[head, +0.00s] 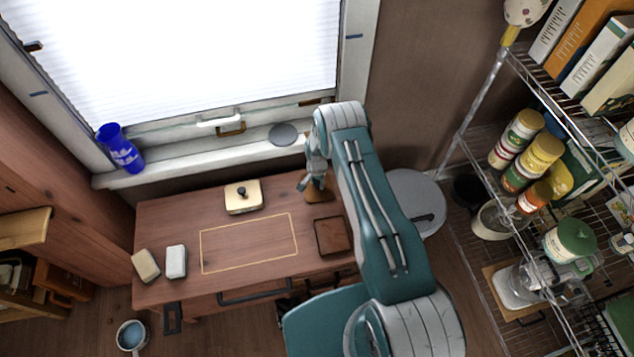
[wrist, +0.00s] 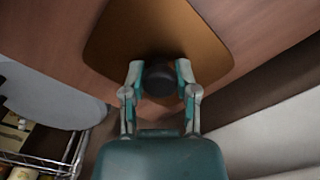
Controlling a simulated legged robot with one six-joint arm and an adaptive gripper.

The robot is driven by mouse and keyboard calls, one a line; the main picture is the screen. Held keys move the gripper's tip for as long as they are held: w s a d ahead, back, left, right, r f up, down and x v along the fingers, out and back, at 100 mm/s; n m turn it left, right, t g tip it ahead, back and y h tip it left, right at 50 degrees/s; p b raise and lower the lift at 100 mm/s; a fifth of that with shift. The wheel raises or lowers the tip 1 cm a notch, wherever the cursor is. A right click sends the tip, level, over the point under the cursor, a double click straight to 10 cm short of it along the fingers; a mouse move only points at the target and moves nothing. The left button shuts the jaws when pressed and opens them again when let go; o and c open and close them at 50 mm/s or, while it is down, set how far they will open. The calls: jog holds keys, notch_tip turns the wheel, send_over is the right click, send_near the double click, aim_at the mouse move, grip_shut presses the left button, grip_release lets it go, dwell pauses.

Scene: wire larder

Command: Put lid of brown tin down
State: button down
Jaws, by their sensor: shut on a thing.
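My gripper (head: 314,186) is shut on the dark round knob (wrist: 159,78) of the brown tin's lid (wrist: 150,32). The lid (head: 319,197) shows in the head view over the back right of the wooden desk (head: 165,230), partly hidden by my gripper. I cannot tell whether it touches the desk. The brown tin (head: 332,236) stands open on the desk in front of the lid, near the right end. A thin yellow rectangle outline (head: 248,243) marks a bare patch left of the tin.
A cream tin with a dark knob (head: 243,197) stands behind the outline. Two pale blocks (head: 176,261) lie at the desk's left. A wire rack (head: 487,240) stands right. The outlined patch is clear.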

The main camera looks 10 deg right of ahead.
jog(key=shift+a, duration=0.15)
jog(key=shift+a+f, duration=0.1)
jog(key=shift+a, duration=0.05)
jog(key=shift+c, duration=1.9)
grip_release()
jog(key=shift+a, duration=0.1)
jog(key=shift+d, duration=0.25)
